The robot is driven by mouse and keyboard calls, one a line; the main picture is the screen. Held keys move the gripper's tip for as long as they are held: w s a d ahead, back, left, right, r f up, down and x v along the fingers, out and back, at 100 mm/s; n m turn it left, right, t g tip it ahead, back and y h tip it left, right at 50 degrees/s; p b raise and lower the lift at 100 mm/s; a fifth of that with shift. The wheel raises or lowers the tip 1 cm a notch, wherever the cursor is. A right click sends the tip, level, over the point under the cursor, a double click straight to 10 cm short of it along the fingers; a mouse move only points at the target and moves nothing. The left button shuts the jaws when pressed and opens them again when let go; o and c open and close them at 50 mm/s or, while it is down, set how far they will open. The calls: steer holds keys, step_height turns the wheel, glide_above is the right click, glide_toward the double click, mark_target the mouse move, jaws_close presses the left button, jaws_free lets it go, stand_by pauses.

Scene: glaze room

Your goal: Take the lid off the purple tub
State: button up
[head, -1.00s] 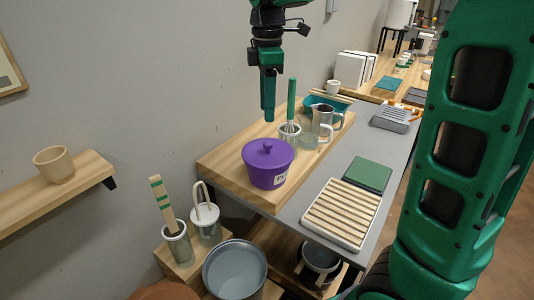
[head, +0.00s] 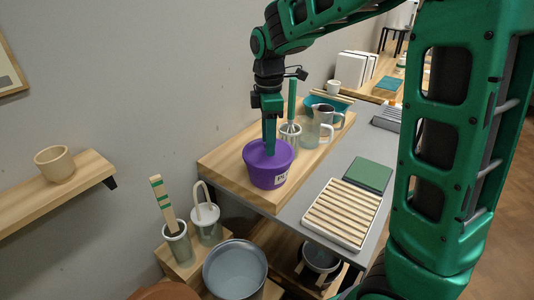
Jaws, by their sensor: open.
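The purple tub (head: 267,177) stands upright on a wooden board at the near left part of the table, with a white label on its front. Its purple lid (head: 256,158) sits on top. My gripper (head: 270,150) points straight down over the middle of the lid, its fingers at the knob. The fingers hide the knob, so I cannot see whether they touch it. The jaws are open.
A whisk with a green handle (head: 291,103) stands in a cup just behind the tub, with glass jugs (head: 312,132) beside it. A slatted wooden rack (head: 341,213) and a green mat (head: 368,174) lie to the right. A metal bucket (head: 235,271) stands lower, in front.

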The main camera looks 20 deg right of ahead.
jaws_close()
steer(key=shift+r, duration=0.15)
